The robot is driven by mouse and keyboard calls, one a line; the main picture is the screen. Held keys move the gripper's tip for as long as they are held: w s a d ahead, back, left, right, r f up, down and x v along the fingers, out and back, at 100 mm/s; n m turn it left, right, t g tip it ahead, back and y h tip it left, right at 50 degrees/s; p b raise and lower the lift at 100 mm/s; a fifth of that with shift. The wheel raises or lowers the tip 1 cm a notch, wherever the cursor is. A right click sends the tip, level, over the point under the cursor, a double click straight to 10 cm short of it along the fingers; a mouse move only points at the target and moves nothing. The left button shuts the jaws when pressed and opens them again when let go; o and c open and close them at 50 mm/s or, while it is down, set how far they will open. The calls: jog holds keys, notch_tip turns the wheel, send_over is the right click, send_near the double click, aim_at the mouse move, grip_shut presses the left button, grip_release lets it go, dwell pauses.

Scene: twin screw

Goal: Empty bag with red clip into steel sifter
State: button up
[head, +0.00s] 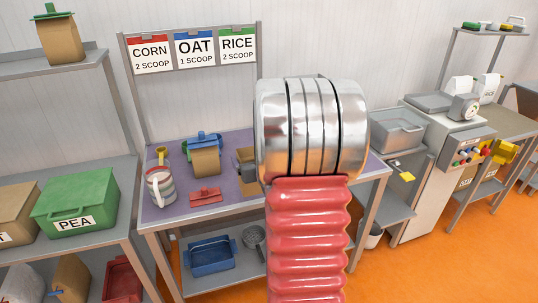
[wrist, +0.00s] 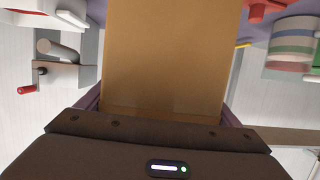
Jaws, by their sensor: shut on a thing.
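My gripper (wrist: 155,135) is shut on a plain brown bag (wrist: 172,55), which fills the middle of the wrist view. My own arm hides the gripper in the head view. The red clip (head: 205,197) lies on the purple table top, apart from the held bag; red also shows at the top of the wrist view (wrist: 264,9). A grey device with a red-knobbed crank (wrist: 68,72) shows left of the bag in the wrist view. I cannot tell whether it is the steel sifter.
A bag with a blue clip (head: 206,162) stands on the table. A striped container (head: 160,187) and yellow scoop (head: 161,155) stand at the table's left. A blue bin (head: 210,256) and grey strainer (head: 253,241) are on the lower shelf. A steel basin (head: 397,136) is at right.

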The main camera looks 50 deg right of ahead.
jog(key=w+a+f+n+y, duration=0.1)
jog(key=w+a+n+y, duration=0.1)
jog(key=a, duration=1.2)
jog(key=w+a+f+n+t+y, duration=0.1)
jog(key=w+a, duration=0.4)
jog(key=a, duration=0.9)
jog(key=w+a+f+n+y, duration=0.1)
jog(key=w+a+n+y, duration=0.2)
jog(key=a, duration=1.1)
jog(key=shift+w+t+y, duration=0.2)
jog(key=shift+t+y, duration=0.2)
jog(key=shift+y, duration=0.1)
